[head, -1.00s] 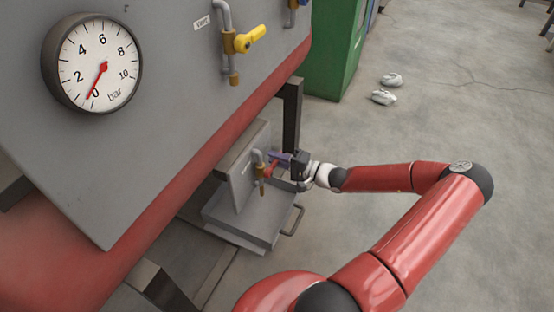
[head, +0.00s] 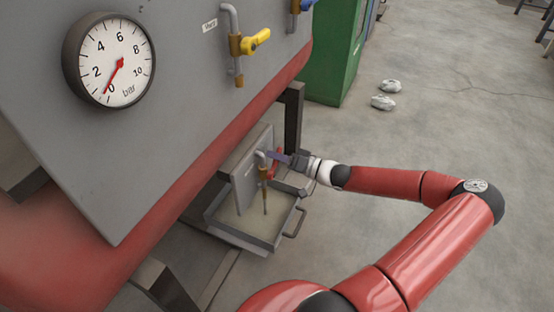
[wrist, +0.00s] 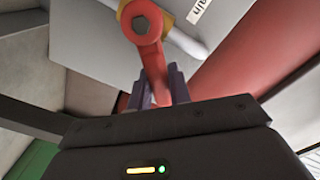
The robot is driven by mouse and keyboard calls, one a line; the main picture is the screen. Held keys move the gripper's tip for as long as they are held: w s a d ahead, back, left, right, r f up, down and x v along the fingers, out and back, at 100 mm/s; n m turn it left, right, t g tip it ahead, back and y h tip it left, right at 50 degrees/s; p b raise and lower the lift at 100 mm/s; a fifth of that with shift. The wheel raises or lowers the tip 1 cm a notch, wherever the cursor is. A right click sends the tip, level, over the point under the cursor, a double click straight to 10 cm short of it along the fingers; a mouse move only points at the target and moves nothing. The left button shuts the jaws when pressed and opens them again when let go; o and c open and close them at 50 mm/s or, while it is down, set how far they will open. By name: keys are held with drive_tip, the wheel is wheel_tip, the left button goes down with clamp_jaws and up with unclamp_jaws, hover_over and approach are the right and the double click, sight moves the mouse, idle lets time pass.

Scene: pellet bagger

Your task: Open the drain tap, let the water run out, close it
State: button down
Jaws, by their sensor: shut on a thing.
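The drain tap (head: 263,172) is a small brass tap with a red lever (head: 275,173), on a grey plate low under the machine. A thin brownish stream (head: 265,200) falls from its spout into the grey tray (head: 238,236) below, whose floor looks covered with cloudy tan liquid. My gripper (head: 279,160) is at the lever. In the wrist view, the purple-grey fingers of my gripper (wrist: 158,92) are shut around the red lever (wrist: 150,48), one on each side. The lever's far end is partly hidden between the fingers.
A pressure gauge (head: 110,60) on the grey panel reads near 0. A yellow-handled tap (head: 254,42) and a blue-handled tap (head: 300,5) sit higher up. A dark machine leg (head: 292,115) stands close behind my gripper. The floor to the right is largely open.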

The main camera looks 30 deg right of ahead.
drive_tip(key=shift+s+a, duration=0.1)
drive_tip(key=shift+a, duration=0.05)
idle(0.4)
drive_tip(key=c, duration=1.3)
unclamp_jaws()
drive_tip(key=shift+r, duration=0.1)
